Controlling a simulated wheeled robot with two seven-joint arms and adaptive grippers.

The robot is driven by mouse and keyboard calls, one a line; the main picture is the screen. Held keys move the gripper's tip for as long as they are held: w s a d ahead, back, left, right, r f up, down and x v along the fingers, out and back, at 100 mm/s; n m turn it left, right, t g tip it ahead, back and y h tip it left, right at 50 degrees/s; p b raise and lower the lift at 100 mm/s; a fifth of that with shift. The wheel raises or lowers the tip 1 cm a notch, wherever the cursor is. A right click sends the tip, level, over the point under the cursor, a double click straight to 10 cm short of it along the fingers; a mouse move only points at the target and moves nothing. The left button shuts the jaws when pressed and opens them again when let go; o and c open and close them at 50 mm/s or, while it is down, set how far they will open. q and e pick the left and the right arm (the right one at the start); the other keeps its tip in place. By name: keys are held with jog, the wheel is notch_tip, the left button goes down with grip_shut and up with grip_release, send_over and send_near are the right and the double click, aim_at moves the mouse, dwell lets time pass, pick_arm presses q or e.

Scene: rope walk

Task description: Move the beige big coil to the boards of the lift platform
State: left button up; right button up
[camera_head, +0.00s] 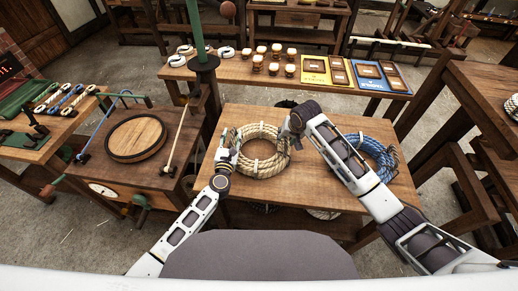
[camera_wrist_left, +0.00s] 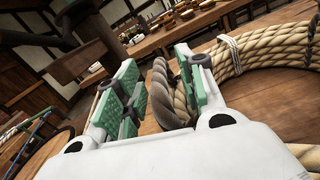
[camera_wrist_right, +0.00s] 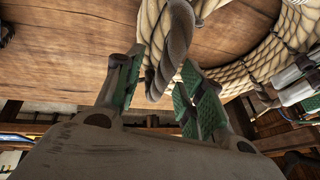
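The beige big coil (camera_head: 262,163) lies flat on a wooden table (camera_head: 320,190) in the middle of the head view, bound with pale ties. My left gripper (camera_head: 234,143) is at its left side. In the left wrist view its green-padded fingers stand apart, with a darker rope loop (camera_wrist_left: 163,92) between them. My right gripper (camera_head: 294,124) is at the coil's upper right. In the right wrist view its fingers also stand apart on either side of a rope loop (camera_wrist_right: 174,45). Firm contact is not visible on either side. I cannot identify the lift platform's boards with certainty.
A blue coil (camera_head: 372,152) lies on the same table, partly behind my right arm. A wooden stand with a round board (camera_head: 136,137) is at left, beside a dark post (camera_head: 204,65). Behind is a bench (camera_head: 235,70) with jars and trays.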

pick_arm(q)
jog(key=shift+w, duration=0.15)
pick_arm(e)
jog(key=shift+f, duration=0.15)
pick_arm(q)
grip_shut()
pick_arm(e)
grip_shut()
pick_arm(q)
jog(key=shift+r, duration=0.1)
pick_arm(e)
jog(key=shift+w, duration=0.1)
